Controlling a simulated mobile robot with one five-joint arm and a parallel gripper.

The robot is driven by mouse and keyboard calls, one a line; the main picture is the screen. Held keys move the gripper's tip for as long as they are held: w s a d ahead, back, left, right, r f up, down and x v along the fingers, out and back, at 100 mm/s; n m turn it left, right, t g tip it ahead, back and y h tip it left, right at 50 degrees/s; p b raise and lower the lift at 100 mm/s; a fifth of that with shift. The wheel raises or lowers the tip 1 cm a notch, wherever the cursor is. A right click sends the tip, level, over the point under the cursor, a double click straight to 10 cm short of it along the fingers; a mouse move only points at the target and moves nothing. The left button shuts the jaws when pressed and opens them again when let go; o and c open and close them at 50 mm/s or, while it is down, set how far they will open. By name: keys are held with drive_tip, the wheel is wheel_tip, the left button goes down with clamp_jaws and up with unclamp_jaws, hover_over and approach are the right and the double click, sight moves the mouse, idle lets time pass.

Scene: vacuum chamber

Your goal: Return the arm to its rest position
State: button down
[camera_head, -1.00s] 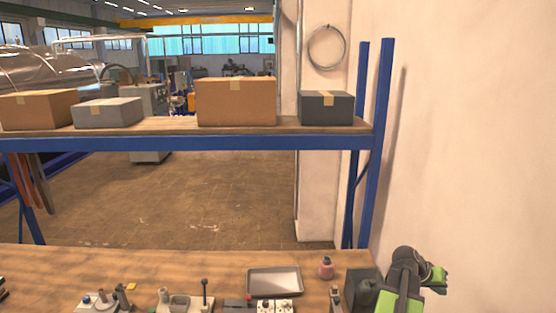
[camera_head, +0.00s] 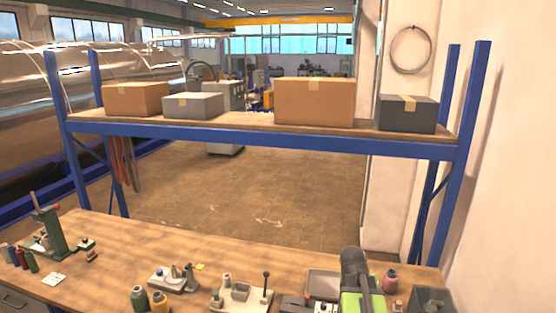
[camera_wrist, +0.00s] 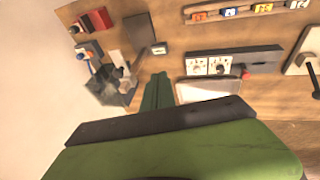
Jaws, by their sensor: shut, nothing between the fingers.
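My arm (camera_head: 357,290), green with a dark rounded joint, rises at the lower right of the head view, in front of the workbench. Its fingers cannot be made out there. In the wrist view my gripper (camera_wrist: 158,80) shows as two narrow green fingers side by side, closed together and empty. They point over the bench top, between a dark box (camera_wrist: 105,88) on the left and a pale tray (camera_wrist: 207,90) on the right. The green wrist body fills the bottom of that view.
A pale wall (camera_head: 520,170) closes the right side.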

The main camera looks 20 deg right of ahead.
drive_tip(key=w+a+f+n+y, duration=0.1)
drive_tip(key=w+a+n+y, duration=0.15)
drive_tip(key=a, duration=1.35)
drive_tip(key=w+a+f+n+y, duration=0.15)
drive_tip(key=a+n, duration=0.25)
drive_tip(key=a, duration=1.2)
drive_tip(key=s+a+f+g+b, duration=0.1)
drive_tip(key=s+f+b, duration=0.2)
drive_tip(key=f+b, duration=1.8)
drive_tip(key=shift+s+f+b, duration=0.15)
drive_tip(key=shift+b, duration=0.4)
drive_tip(key=shift+a, duration=0.1)
